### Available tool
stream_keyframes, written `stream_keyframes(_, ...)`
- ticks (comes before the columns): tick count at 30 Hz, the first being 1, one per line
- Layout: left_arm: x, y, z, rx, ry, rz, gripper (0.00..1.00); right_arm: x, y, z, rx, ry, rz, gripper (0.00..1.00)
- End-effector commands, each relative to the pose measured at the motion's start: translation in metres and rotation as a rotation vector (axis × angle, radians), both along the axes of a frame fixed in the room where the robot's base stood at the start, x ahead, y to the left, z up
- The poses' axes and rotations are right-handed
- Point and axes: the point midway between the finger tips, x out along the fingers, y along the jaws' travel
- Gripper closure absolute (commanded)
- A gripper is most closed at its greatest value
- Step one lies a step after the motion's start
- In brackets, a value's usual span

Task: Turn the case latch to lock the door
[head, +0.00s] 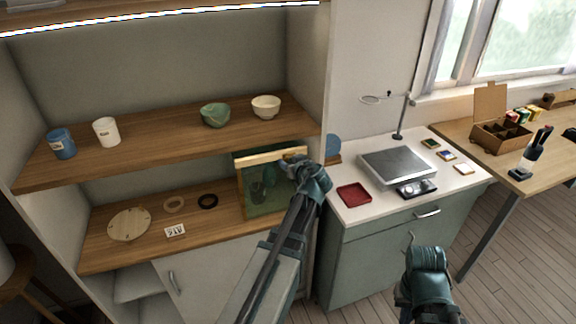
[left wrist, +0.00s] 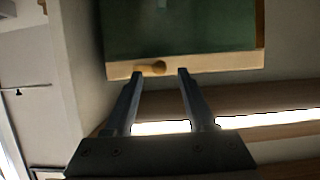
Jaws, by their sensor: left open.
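The case (head: 243,195) stands on the lower shelf, with a pale wooden frame and a dark green glass door (head: 265,192). In the left wrist view the frame's wooden rail (left wrist: 220,62) carries a small wooden latch (left wrist: 152,68), lying roughly along the rail. My left gripper (head: 288,161) is at the case's upper right front. It is open, and its fingertips (left wrist: 160,74) lie either side of the latch in the left wrist view; I cannot tell if they touch it. In the head view my gripper hides the latch. My right gripper (head: 428,262) is at lower right, its fingers unclear.
A wooden disc (head: 128,224), two rings and a lettered card (head: 175,231) lie left of the case. Cups and bowls stand on the shelf above. The right counter holds a red tray (head: 354,195) and a metal-topped device (head: 397,167).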

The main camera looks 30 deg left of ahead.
Motion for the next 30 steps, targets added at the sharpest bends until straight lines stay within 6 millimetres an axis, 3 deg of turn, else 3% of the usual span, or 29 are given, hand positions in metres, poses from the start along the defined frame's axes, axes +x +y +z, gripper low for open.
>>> stream_keyframes(6, 0.012, 0.013, -0.008, 0.0, 0.0, -0.001, 0.44, 0.0, 0.0, -0.008, 0.0, 0.0, 0.0, 1.0)
stream_keyframes(17, 0.013, 0.015, -0.008, 0.0, 0.0, -0.001, 0.44, 0.0, 0.0, -0.008, 0.0, 0.0, 0.0, 1.0)
stream_keyframes(26, 0.013, 0.015, -0.008, 0.0, 0.0, -0.001, 0.98, 0.0, 0.0, -0.008, 0.0, 0.0, 0.0, 1.0)
stream_keyframes(30, 0.013, 0.015, -0.008, 0.0, 0.0, -0.001, 1.0, 0.0, 0.0, -0.008, 0.0, 0.0, 0.0, 1.0)
